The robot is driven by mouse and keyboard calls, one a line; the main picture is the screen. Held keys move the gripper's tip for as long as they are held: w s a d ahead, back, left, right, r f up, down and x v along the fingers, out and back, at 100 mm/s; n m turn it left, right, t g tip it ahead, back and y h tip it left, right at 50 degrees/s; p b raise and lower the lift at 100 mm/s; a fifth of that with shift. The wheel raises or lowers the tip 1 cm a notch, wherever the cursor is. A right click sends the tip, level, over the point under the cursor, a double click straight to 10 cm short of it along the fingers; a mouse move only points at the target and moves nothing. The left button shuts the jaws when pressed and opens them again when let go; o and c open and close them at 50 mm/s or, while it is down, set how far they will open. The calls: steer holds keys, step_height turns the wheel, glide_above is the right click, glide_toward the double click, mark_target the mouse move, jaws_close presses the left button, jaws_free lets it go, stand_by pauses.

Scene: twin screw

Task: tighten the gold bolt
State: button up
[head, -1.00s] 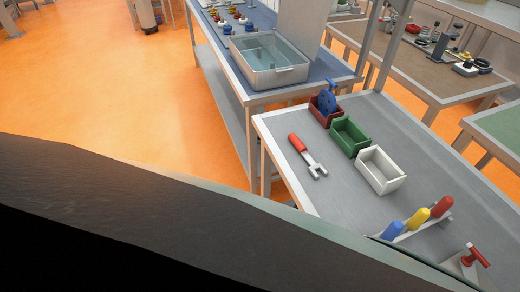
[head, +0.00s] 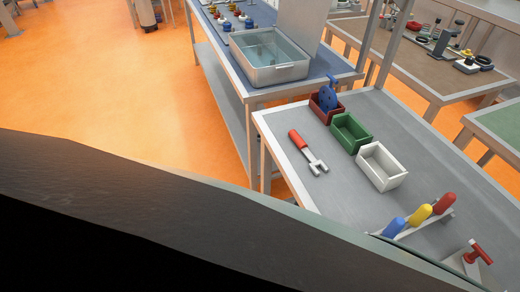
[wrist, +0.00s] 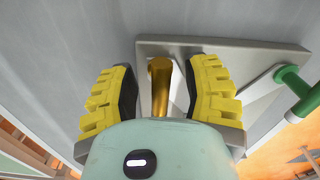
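The gold bolt (wrist: 160,84) shows in the wrist view as a gold shaft above a light grey plate (wrist: 225,50). My gripper (wrist: 161,64) has its two yellow fingers on either side of the bolt. Gaps show between each finger's dark inner pad and the shaft, so the gripper is open around it and not touching it. The bolt's lower part is hidden behind my gripper's body. The head view does not show the gold bolt or my gripper.
A green-handled part (wrist: 294,88) sits right of the bolt. In the head view, a bench holds a red-handled wrench (head: 309,153), a green bin (head: 350,131), a white bin (head: 382,165) and a red-handled fixture (head: 476,256). A metal basin (head: 268,75) stands beyond.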

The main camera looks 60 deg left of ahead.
jaws_close()
